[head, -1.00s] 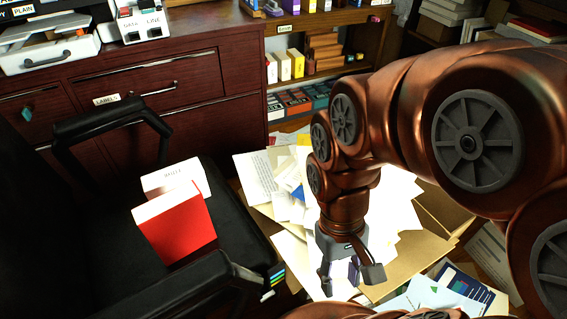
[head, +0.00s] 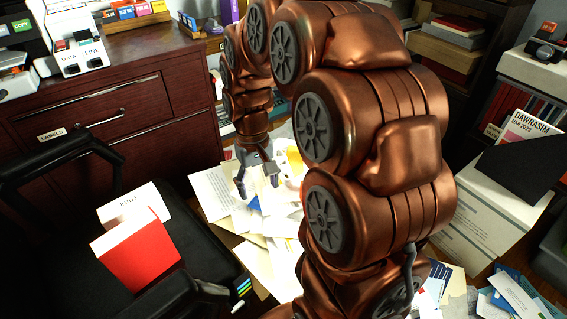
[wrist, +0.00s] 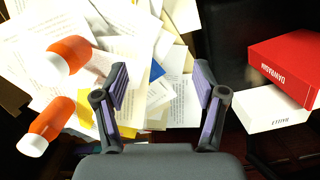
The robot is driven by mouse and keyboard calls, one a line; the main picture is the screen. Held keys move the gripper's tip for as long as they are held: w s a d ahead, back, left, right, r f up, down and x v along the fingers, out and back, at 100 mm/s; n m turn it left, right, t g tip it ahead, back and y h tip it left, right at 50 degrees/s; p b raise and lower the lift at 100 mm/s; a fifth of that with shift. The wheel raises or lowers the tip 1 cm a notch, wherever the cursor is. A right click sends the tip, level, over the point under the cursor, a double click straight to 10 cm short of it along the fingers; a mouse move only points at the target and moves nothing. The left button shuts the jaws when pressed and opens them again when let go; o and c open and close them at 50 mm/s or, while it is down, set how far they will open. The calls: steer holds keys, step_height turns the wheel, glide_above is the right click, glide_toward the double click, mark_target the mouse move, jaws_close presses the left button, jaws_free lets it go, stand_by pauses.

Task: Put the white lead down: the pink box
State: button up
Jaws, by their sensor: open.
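My gripper (head: 257,180) is open above the heap of papers on the floor, between the chair and the wooden cabinet. In the wrist view the two fingers of my gripper (wrist: 158,90) stand apart with only papers behind them. I can make out neither a white lead nor a pink box in either current view. A red box (head: 140,255) and a white box (head: 130,208) stand together on the black chair (head: 60,275). The red box (wrist: 285,62) and the white box (wrist: 272,108) also show at the right of the wrist view.
Loose papers (head: 215,195) cover the floor below my gripper. Two orange cylinders with white ends, an upper one (wrist: 70,52) and a lower one (wrist: 52,118), show in the wrist view. The cabinet (head: 150,125) stands behind. A carton with a black folder (head: 520,165) is at right.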

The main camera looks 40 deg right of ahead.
steer(key=w+d+m+p, duration=0.1)
steer(key=w+d, duration=0.6)
steer(key=m+t+p, duration=0.1)
steer(key=t, duration=0.1)
glide_above(283, 162)
steer(key=f, duration=0.2)
steer(key=shift+w+a+f+h, duration=0.1)
steer(key=shift+w+f+h, duration=0.2)
steer(key=shift+w, duration=0.05)
steer(key=shift+f, duration=0.25)
steer(key=shift+s+f+b, duration=0.15)
steer(key=shift+f+b, duration=0.25)
steer(key=shift+f, duration=1.5)
steer(key=shift+s+f+b, duration=0.15)
steer(key=shift+f+b, duration=0.2)
steer(key=shift+f, duration=1.5)
steer(key=shift+c, duration=0.2)
jaws_close()
steer(key=shift+r, duration=0.1)
